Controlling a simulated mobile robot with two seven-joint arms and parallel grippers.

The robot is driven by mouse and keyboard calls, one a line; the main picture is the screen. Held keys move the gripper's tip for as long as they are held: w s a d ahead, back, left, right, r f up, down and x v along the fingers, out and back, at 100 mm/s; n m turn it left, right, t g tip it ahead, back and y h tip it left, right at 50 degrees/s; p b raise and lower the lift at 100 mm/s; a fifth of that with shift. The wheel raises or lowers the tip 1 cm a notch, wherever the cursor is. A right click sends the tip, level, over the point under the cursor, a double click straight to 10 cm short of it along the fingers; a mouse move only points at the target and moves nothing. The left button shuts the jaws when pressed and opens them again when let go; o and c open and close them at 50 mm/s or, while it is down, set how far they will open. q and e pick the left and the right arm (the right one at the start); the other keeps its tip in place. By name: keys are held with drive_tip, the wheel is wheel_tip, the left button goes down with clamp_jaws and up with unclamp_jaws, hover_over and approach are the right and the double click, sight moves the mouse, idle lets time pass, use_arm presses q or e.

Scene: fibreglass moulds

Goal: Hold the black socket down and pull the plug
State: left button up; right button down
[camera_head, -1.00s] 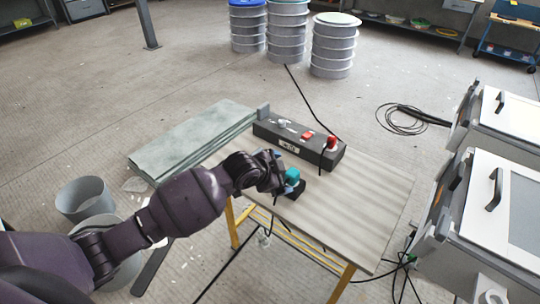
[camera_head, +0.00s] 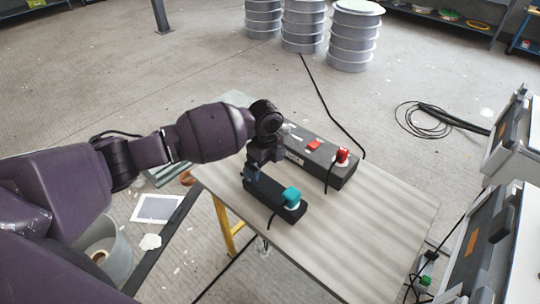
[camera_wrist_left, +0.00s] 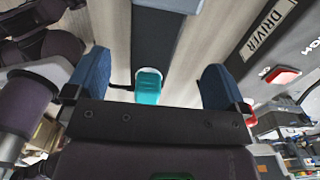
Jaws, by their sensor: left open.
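The black socket (camera_head: 262,200) is a dark strip lying on the striped tabletop. The teal plug (camera_head: 291,195) sits on a white base at its near right end, with a black cord beside it. My left gripper (camera_head: 254,172) is above the far left end of the socket, fingers pointing down. In the left wrist view the blue fingers (camera_wrist_left: 150,82) are apart, one either side of the socket (camera_wrist_left: 153,38), and the teal plug (camera_wrist_left: 148,84) shows between them. I cannot tell whether they touch the socket. My right gripper is not in view.
A longer dark box (camera_head: 322,162) with a red switch and red plug (camera_head: 342,155) stands behind the socket. The tabletop (camera_head: 370,235) is clear to the right. Grey-and-white cases (camera_head: 485,235) stand at the right, and a bucket (camera_head: 108,250) at the lower left.

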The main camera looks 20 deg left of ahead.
sight(266, 184)
use_arm(q)
drive_tip(key=shift+s+f, duration=0.2)
drive_tip(key=shift+f, duration=0.25)
wheel_tip(266, 184, down, 9)
drive_tip(key=shift+f+b, duration=0.15)
drive_tip(key=shift+b, duration=0.85)
drive_tip(key=shift+f, duration=0.1)
